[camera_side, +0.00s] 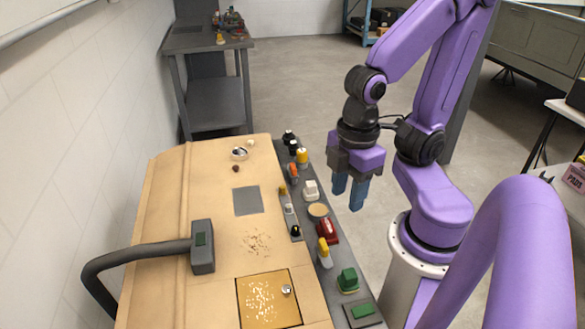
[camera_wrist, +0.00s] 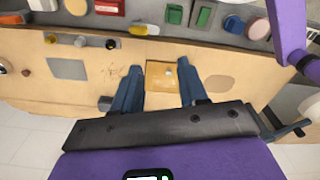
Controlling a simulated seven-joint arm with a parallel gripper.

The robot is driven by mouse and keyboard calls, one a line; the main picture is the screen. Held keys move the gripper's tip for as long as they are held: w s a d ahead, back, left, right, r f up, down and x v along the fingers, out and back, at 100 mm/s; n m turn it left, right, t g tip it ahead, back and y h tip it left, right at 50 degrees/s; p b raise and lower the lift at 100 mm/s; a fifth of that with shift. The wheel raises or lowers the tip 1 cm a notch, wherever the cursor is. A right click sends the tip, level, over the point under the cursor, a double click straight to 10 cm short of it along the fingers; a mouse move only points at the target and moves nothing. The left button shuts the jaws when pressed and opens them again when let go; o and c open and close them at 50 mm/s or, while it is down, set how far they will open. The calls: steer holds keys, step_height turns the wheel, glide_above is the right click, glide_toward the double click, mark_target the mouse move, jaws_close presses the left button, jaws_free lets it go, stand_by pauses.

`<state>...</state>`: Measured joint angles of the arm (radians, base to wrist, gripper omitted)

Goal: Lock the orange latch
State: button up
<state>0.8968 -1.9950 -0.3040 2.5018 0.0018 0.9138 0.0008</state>
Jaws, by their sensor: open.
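A small orange part (camera_side: 293,171), which may be the orange latch, sits on the grey strip along the panel's right edge in the side view. It is too small there to tell its position. My gripper (camera_side: 348,190) hangs in the air to the right of the strip, fingers pointing down. Its two blue fingers are apart and empty, and it appears clear of all the fittings. In the wrist view my gripper (camera_wrist: 158,67) shows spread fingers with the yellow hatch behind the gap.
The grey strip also carries a yellow knob (camera_side: 302,156), a white block (camera_side: 311,190), a red block (camera_side: 328,230), a yellow lever (camera_side: 324,253) and a green switch (camera_side: 348,280). A dark handle (camera_side: 202,247) stands on the wooden panel (camera_side: 165,215). A yellow hatch (camera_side: 250,312) lies at the front.

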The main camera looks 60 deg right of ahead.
steer(key=w+m, duration=0.5)
steer(key=w, duration=0.3)
steer(key=m, duration=1.7)
glide_above(293, 166)
step_height(293, 166, down, 3)
step_height(293, 166, down, 16)
steer(key=shift+d+f, duration=0.1)
steer(key=shift+f, duration=0.1)
jaws_close()
